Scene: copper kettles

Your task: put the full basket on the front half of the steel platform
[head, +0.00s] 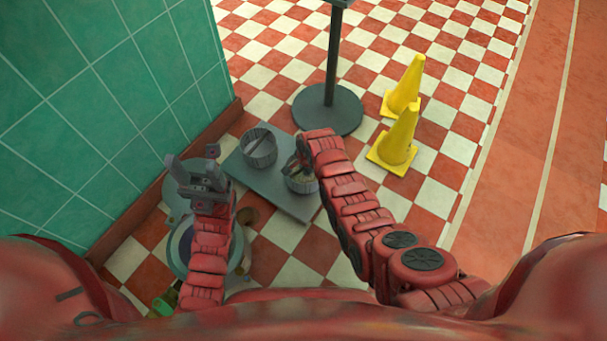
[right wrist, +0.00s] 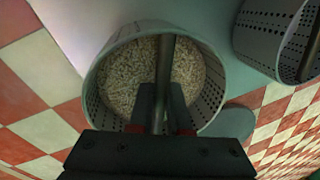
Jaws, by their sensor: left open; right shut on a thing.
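The full basket (head: 301,184) is a grey perforated bucket. In the right wrist view the basket (right wrist: 98,88) shows pale grain inside and a bar handle across its top. My right gripper (right wrist: 161,100) is shut on that handle. The basket is over the front right part of the grey steel platform (head: 249,181); I cannot tell whether it touches. A second basket (head: 260,150) stands farther back on the platform, and part of it shows in the right wrist view (right wrist: 270,42). My left gripper (head: 195,168) is open and empty, left of the platform.
Two yellow cones (head: 396,148) stand on the checkered floor to the right. A dark post on a round base (head: 327,112) stands behind the platform. The teal tiled wall (head: 90,110) is close on the left. Round vessels and a green bottle (head: 166,300) are below my left arm.

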